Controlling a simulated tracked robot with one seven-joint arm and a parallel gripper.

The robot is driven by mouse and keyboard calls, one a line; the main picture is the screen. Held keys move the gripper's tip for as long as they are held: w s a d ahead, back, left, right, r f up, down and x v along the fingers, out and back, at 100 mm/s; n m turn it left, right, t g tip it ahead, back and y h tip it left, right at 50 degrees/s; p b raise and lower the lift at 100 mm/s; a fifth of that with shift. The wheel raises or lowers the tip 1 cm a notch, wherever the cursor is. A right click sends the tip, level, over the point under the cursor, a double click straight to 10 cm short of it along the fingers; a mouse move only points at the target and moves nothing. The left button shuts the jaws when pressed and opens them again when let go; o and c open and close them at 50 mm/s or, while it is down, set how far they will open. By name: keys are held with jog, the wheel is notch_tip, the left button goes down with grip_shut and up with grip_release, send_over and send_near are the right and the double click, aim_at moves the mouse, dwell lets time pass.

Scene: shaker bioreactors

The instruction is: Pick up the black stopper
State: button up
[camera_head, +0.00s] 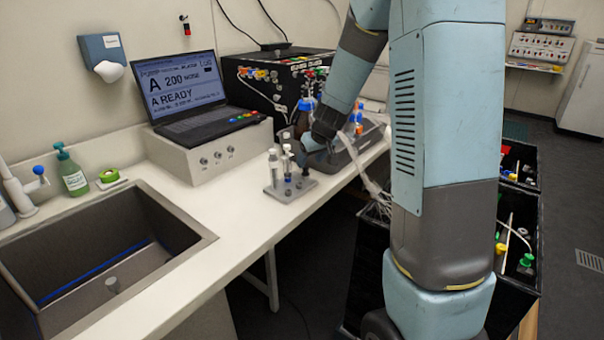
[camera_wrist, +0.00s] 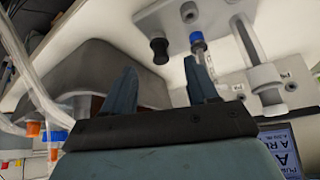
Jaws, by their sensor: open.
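The black stopper (camera_wrist: 159,48) shows in the wrist view, standing out from a light grey rack (camera_wrist: 226,17), just beyond the gap between my two fingertips. My gripper (camera_wrist: 163,78) is open, with one finger on each side of the view and nothing between them. It appears apart from the stopper. In the head view, my gripper (camera_head: 309,146) is low beside the small rack (camera_head: 291,190) on the bench, and its fingers are partly hidden. I cannot clearly single out the stopper in the head view.
A blue-ended piece (camera_wrist: 197,42) and a grey cylinder (camera_wrist: 262,76) stand on the rack close to the stopper. A laptop (camera_head: 186,92) is behind the rack, and a shaker (camera_head: 345,150) with bottles is to its right. A sink (camera_head: 100,255) is at left. The bench front is clear.

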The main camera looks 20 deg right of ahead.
aim_at(306, 167)
jog(key=shift+x, duration=3.05)
jog(key=shift+c, duration=0.2)
grip_shut()
